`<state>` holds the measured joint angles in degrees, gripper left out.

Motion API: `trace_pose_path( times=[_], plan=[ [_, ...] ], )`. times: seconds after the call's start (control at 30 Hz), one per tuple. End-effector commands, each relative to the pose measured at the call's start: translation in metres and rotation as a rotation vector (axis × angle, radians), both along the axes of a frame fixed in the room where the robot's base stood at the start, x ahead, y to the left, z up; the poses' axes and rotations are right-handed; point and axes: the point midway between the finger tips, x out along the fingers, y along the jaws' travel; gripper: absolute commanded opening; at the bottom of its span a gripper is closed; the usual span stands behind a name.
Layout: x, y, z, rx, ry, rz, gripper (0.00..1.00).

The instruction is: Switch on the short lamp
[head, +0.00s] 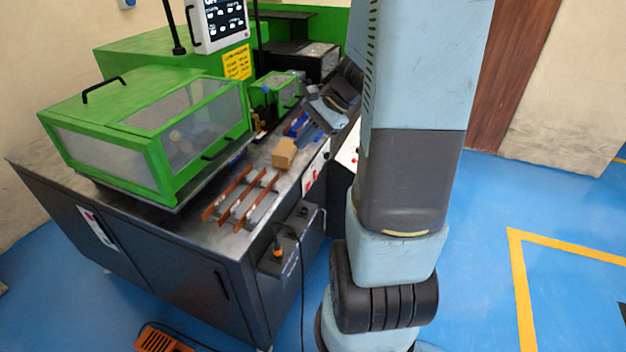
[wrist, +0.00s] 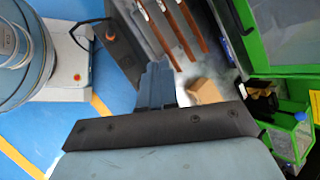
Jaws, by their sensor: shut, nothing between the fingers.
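I cannot make out a short lamp or its switch for certain in either view. Two thin dark upright posts rise at the back of the machine in the head view, a left one (head: 171,25) and a right one (head: 257,22); their tops are cut off. My gripper (wrist: 158,68) shows in the wrist view with its blue-grey fingers together and nothing between them. It is above the bench, beside a small cardboard box (wrist: 204,91). In the head view my arm hides part of the bench's right end.
The bench (head: 170,215) carries a green clear-windowed guard (head: 150,140), copper bars (head: 240,198) and the cardboard box (head: 284,153). A screen (head: 220,22) stands behind. A grey box with an orange knob (head: 277,250) hangs on the front. Blue floor is free at right.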

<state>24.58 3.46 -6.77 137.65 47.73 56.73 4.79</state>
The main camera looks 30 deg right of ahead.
Motion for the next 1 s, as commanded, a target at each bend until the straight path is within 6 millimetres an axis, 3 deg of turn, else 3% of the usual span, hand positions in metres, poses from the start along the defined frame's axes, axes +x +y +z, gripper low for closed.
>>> trace_pose_path(
  times=[0.4,0.7,0.83,1.0],
  plan=[
    [0.031,-0.089,-0.1,0.306,0.174,-0.521,0.0],
    [0.025,-0.154,-0.177,0.471,0.263,-0.874,0.0],
    [0.019,-0.171,-0.199,0.509,0.282,-0.968,0.0],
    [0.015,-0.181,-0.211,0.531,0.293,-1.023,0.0]
  ],
)
